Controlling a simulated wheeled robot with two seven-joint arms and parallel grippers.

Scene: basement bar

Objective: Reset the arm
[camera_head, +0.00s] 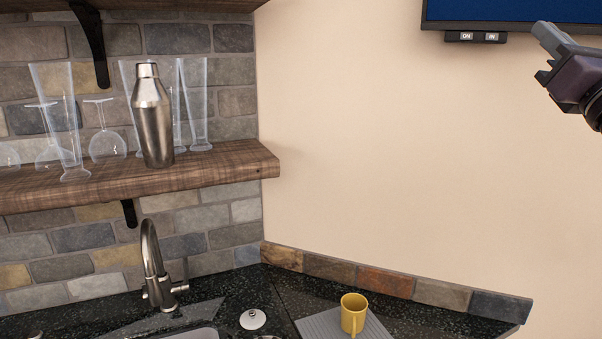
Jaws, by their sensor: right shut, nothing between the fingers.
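My right gripper (546,50) shows at the upper right edge, raised high in front of the beige wall and just below the screen. It points up and to the left. Its fingers are shut with nothing between them. It is well apart from the shelf and the counter. My left gripper is not in view.
A wooden shelf (215,170) at the left holds a metal shaker (152,118) and several clear glasses (107,140). Below, a dark counter (225,287) bears a faucet (153,265), a white lid-like piece (253,319) and a yellow mug (353,314). A screen (520,14) hangs at upper right.

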